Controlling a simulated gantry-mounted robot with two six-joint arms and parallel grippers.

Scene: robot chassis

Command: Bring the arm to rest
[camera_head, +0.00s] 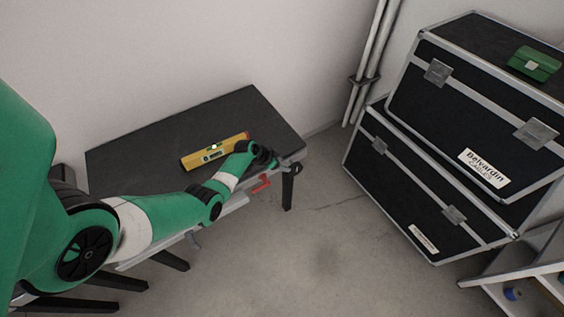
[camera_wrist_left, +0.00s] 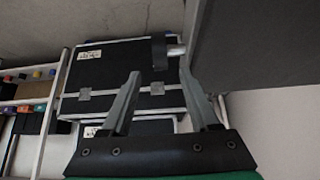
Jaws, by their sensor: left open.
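My left arm, green and white, reaches in from the left over the dark bench (camera_head: 140,165) in the head view. My left gripper (camera_head: 284,163) is small there, near the bench's right front corner. A dark flat surface fills the upper right of that view, close to the right finger. My right gripper is in neither view.
A yellow spirit level (camera_head: 214,152) lies on the bench behind my left forearm. A red part (camera_head: 262,184) shows at the bench's front edge. Two stacked black cases (camera_head: 440,140) stand right, with a green item (camera_head: 535,63) on top. Open floor (camera_head: 320,240) lies between.

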